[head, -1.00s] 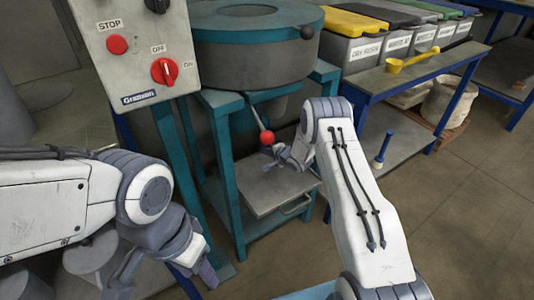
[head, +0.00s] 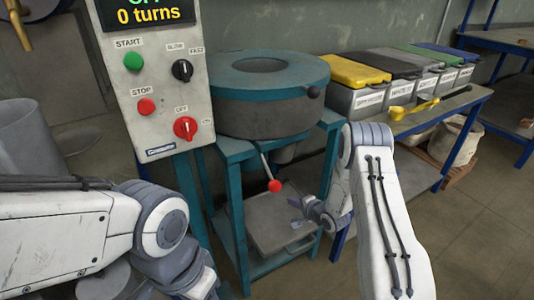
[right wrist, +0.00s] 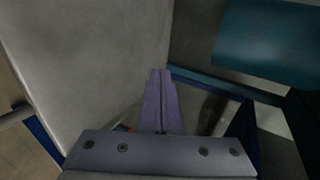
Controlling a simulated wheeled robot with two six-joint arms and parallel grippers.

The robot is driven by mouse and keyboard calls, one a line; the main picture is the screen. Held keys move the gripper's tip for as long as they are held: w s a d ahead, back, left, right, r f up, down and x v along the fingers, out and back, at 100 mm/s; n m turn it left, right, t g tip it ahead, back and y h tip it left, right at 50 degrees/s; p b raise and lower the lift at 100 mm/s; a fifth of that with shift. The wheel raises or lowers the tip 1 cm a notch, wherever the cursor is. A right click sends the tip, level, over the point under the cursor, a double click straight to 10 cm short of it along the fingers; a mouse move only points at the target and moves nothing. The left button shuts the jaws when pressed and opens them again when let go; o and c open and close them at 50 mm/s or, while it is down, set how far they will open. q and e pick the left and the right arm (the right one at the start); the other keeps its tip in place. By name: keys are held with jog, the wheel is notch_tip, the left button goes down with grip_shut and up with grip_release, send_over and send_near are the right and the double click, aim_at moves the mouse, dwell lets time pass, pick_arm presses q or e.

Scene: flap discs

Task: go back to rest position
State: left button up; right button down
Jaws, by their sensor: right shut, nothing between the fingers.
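My right gripper (head: 298,205) is shut and empty beside the teal machine stand, above the grey lower tray (head: 262,228) and to the right of the red lever knob (head: 275,186). In the right wrist view its fingers (right wrist: 160,98) are together with nothing between them, and a pale grey surface fills the left side. My left arm (head: 150,225) comes in from the left and bends down at the bottom edge; its fingers are cut off from view.
A round grey machine (head: 265,110) with a teal top stands on the teal frame. A control box (head: 155,105) reads "0 turns". Lidded bins (head: 375,100) and a yellow scoop (head: 412,108) are on the blue-legged bench at right. Open floor (head: 480,245) lies at lower right.

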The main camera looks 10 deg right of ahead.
jog(key=s+a+r+n+g+h, duration=0.2)
jog(key=s+r+n+g+h, duration=0.3)
jog(key=s+r+n, duration=0.7)
jog(key=s+a+r+n+g+y, duration=0.1)
jog(key=s+r+g, duration=0.15)
jog(key=s, duration=0.55)
jog(key=s+a+r+n+g, duration=0.1)
jog(key=s+a+r, duration=0.1)
jog(key=s+r, duration=0.35)
jog(key=s+a+r+n+g+y, duration=0.1)
jog(key=s+a+r+n+g, duration=0.25)
jog(key=s+a+n, duration=0.7)
jog(key=s+a+r+m+p, duration=0.1)
jog(key=s+r+p, duration=0.1)
jog(key=r+p, duration=1.3)
jog(key=s+a+r+m+p, duration=0.2)
jog(key=r+p, duration=1.3)
jog(key=r, duration=0.1)
jog(key=shift+s+t, duration=0.3)
